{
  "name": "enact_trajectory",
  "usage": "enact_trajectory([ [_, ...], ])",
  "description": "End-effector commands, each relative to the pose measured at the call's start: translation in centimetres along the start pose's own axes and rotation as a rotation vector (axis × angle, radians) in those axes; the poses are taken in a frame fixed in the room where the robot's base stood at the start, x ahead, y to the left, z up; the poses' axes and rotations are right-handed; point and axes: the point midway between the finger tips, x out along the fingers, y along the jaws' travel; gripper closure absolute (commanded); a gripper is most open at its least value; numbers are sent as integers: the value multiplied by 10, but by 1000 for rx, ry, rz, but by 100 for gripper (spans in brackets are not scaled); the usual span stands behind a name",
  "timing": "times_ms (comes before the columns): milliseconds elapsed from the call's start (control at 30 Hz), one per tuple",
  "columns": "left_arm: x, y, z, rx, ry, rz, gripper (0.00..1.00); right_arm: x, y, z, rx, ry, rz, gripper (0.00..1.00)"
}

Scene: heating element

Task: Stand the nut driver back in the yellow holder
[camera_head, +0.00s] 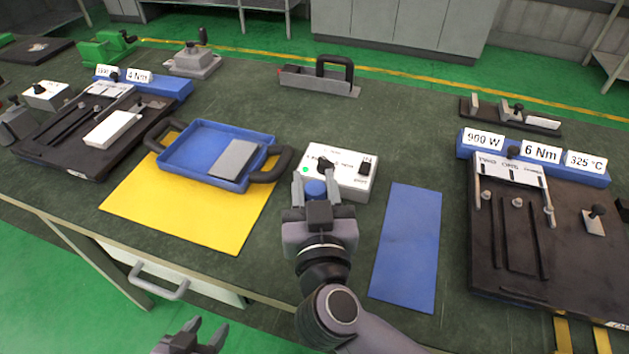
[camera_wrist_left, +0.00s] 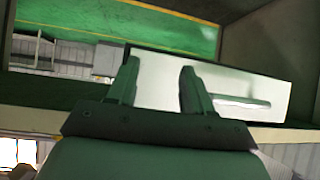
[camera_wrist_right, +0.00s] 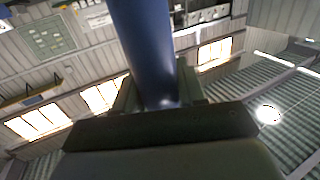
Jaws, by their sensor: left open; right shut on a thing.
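My right gripper (camera_head: 318,190) is over the front of the bench, just in front of the white control box. It is shut on a blue cylindrical thing, seemingly the nut driver's handle (camera_head: 315,188). In the right wrist view the blue handle (camera_wrist_right: 147,45) runs up between the fingers and out of the top of the picture. The nut driver's far end is hidden. My left gripper (camera_head: 203,332) is open and empty, low in front of the bench; its spread fingers (camera_wrist_left: 158,92) also show in the left wrist view. I cannot make out a yellow holder.
A yellow mat (camera_head: 190,215) bears a blue tray (camera_head: 190,152) with black handles. The white control box (camera_head: 345,180) stands beside a blue mat (camera_head: 408,245). Dark fixtures stand left (camera_head: 60,148) and right (camera_head: 560,265). A drawer handle (camera_head: 158,285) juts from the bench front.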

Motion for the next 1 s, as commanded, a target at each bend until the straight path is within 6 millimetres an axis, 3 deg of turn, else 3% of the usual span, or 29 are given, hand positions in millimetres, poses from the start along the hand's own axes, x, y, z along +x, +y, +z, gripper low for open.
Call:
enact_trajectory([
  [400, 1, 0, 1, 0, 0, 0, 49, 0, 0, 9, 0, 3, 0, 100],
  [433, 1, 0, 1, 0, 0, 0, 49, 0, 0, 9, 1, 3, 0, 57],
  [500, 0, 0, 1, 0, 0, 0, 49, 0, 0, 9, 1, 3, 0, 34],
  [533, 0, 0, 1, 0, 0, 0, 49, 0, 0, 9, 1, 3, 0, 30],
  [1000, 1, 0, 1, 0, 0, 0, 49, 0, 0, 11, -1, -1, 0, 30],
])
